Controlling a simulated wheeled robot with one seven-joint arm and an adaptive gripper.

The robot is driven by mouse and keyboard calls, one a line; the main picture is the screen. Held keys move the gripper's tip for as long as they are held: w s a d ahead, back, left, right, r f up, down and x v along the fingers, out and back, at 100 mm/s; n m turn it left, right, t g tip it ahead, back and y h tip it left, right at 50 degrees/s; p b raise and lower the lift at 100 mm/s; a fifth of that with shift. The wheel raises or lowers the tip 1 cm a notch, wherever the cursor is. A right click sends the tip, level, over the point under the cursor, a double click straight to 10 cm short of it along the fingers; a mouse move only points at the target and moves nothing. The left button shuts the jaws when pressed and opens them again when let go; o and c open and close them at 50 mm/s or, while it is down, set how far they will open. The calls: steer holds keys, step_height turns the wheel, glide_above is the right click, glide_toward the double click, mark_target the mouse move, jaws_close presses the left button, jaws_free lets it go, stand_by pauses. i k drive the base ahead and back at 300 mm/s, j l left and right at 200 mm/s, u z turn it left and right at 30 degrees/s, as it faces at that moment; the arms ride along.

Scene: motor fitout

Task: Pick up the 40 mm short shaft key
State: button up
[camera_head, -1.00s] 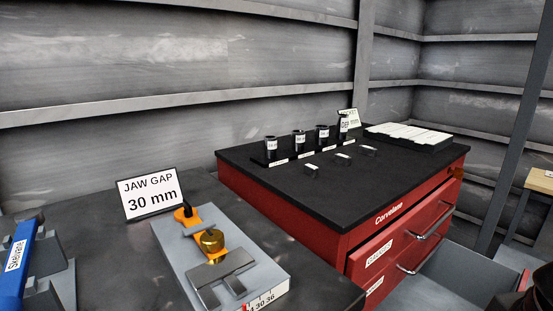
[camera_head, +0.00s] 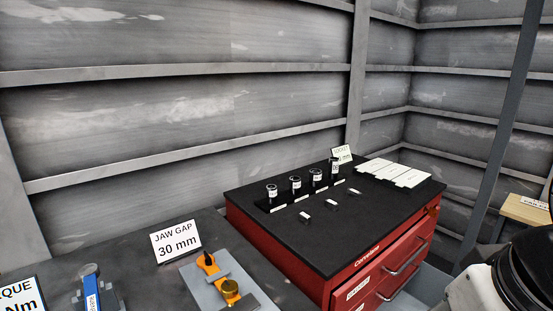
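Three small dark pieces with pale tops lie in a row on the black top of the red cabinet: a front one (camera_head: 304,215), a middle one (camera_head: 331,202) and a back one (camera_head: 355,191). They may be the shaft keys. They are too small for me to read any size, so I cannot tell which is the 40 mm short one. Part of my arm shows at the lower right, apart from the cabinet top. My gripper's fingertips are not in view.
Behind the pieces stand several labelled black cylinders (camera_head: 295,185) in a rack. White panels (camera_head: 400,173) lie at the back right of the red cabinet (camera_head: 385,262). At left are a "JAW GAP 30 mm" sign (camera_head: 176,242), a vise (camera_head: 228,291) and a blue tool (camera_head: 91,290).

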mark_target(303, 217)
steer(key=k+l+z, duration=0.15)
steer(key=z, duration=0.2)
steer(key=k+l+z, duration=0.2)
steer(key=k+z, duration=0.15)
steer(key=i+j+u, duration=0.25)
steer(key=i+u, duration=0.7)
steer(key=i, duration=0.2)
